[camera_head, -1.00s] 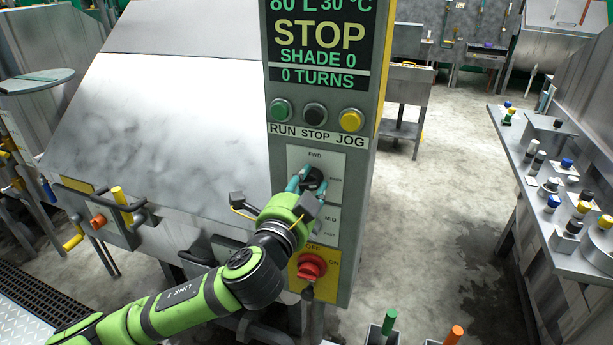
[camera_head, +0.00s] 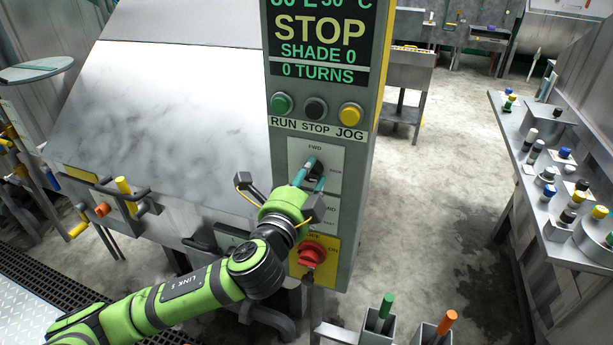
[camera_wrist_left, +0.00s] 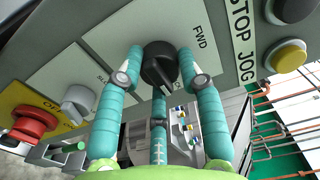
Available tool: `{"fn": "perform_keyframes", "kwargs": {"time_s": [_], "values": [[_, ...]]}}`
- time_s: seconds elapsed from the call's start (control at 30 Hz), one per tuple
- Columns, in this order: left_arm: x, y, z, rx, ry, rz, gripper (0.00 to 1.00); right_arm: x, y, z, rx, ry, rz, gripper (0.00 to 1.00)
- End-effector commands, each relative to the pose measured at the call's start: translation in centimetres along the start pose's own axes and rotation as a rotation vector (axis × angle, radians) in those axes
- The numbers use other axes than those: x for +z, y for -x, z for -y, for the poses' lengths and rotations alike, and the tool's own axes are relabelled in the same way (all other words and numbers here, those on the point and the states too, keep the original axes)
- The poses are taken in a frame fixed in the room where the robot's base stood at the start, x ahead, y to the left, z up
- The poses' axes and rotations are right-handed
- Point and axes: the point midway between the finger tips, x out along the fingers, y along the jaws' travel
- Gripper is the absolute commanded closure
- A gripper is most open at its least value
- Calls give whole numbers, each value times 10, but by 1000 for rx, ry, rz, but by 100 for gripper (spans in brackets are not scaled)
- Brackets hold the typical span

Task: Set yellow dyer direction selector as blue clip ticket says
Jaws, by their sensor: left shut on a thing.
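The direction selector is a black knob (camera_head: 313,170) on a white plate marked FWD, on the dyer's grey control column (camera_head: 357,160). In the left wrist view the black knob (camera_wrist_left: 160,64) sits between the teal fingers. My left gripper (camera_head: 309,174) is shut on this knob, a finger on each side. The fingers partly hide the knob and plate in the head view, so I cannot read its setting surely. The column's display (camera_head: 318,40) reads STOP, SHADE 0, 0 TURNS. I see no blue clip ticket. My right gripper is not in view.
Below the selector are a grey speed knob (camera_wrist_left: 78,103) and a red switch (camera_head: 312,251) on a yellow plate. RUN, STOP and JOG buttons (camera_head: 316,107) sit above. A side bench (camera_head: 545,190) with several buttons stands right. Open floor lies between.

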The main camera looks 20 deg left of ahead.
Motion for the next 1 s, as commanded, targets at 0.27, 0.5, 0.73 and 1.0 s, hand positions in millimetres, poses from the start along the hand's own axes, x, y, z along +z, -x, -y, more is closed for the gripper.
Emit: {"fn": "perform_keyframes", "kwargs": {"time_s": [0.27, 0.5, 0.73, 1.0], "values": [[-2, 0, 4, -9, 3, -8, 38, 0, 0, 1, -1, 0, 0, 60], [-1, 0, 1, -3, 3, -5, 38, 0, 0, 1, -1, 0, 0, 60], [-2, 22, 0, -1, 3, -7, 38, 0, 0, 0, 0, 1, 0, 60], [-4, 64, 1, -2, 2, -8, 38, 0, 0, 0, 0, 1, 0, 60]]}}
